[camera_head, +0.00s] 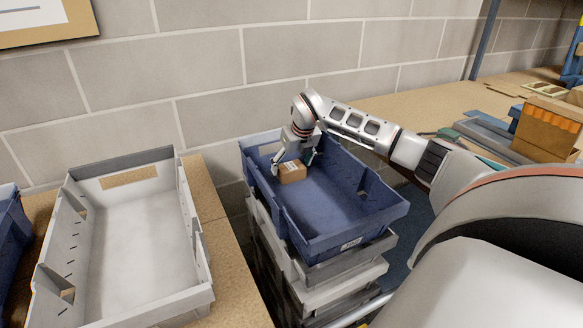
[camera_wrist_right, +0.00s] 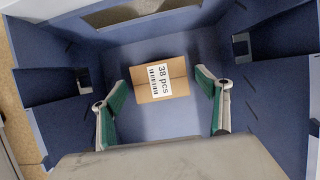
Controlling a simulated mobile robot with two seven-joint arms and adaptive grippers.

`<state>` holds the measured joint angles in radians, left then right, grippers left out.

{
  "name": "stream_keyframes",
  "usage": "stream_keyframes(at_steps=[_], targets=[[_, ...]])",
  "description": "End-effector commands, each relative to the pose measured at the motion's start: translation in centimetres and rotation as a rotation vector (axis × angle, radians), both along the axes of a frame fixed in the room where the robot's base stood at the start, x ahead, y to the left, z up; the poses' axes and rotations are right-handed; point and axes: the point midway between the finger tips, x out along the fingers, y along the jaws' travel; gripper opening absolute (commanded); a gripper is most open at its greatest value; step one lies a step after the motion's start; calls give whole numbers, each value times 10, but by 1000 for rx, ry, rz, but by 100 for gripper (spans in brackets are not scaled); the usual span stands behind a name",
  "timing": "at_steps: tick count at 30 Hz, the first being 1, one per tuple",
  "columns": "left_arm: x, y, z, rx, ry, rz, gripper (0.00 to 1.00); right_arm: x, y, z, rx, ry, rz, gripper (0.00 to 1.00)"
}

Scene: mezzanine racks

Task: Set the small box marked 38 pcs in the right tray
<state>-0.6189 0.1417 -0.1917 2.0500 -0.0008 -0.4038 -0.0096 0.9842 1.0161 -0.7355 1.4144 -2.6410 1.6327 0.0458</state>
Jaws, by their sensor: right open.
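The small cardboard box (camera_head: 292,171) is in the blue right tray (camera_head: 352,232), towards its far left end. In the right wrist view the box (camera_wrist_right: 178,68) shows a white label reading 38 pcs and a barcode. My right gripper (camera_head: 296,160) reaches down into the tray over the box. Its green-padded fingers (camera_wrist_right: 163,95) are open, one on each side of the box, with a visible gap at both sides. The box appears to rest on the tray floor. My left gripper is not in view.
An empty white tray (camera_head: 75,223) stands on the wooden surface at left, with part of another blue tray (camera_head: 12,235) beyond it. The right tray tops a stack of grey trays (camera_head: 335,297). A brick wall (camera_head: 300,55) rises behind. A bench with cartons (camera_head: 547,128) is at right.

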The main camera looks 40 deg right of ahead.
Motion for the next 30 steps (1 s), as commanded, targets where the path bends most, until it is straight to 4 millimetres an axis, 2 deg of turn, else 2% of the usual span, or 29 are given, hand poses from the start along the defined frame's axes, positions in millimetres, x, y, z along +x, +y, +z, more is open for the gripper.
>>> stream_keyframes(at_steps=[1, 6, 13, 19, 30], targets=[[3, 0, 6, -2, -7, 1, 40, -3, 0, 15, -2, -6, 1, 75], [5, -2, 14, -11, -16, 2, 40, -17, 5, 50, -2, -8, 0, 75], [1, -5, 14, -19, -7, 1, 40, -31, 10, 83, -1, -5, 0, 75], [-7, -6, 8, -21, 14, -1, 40, -37, 12, 94, 1, -1, -1, 75], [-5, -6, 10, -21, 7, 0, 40, -37, 12, 95, 1, 0, -1, 75]])
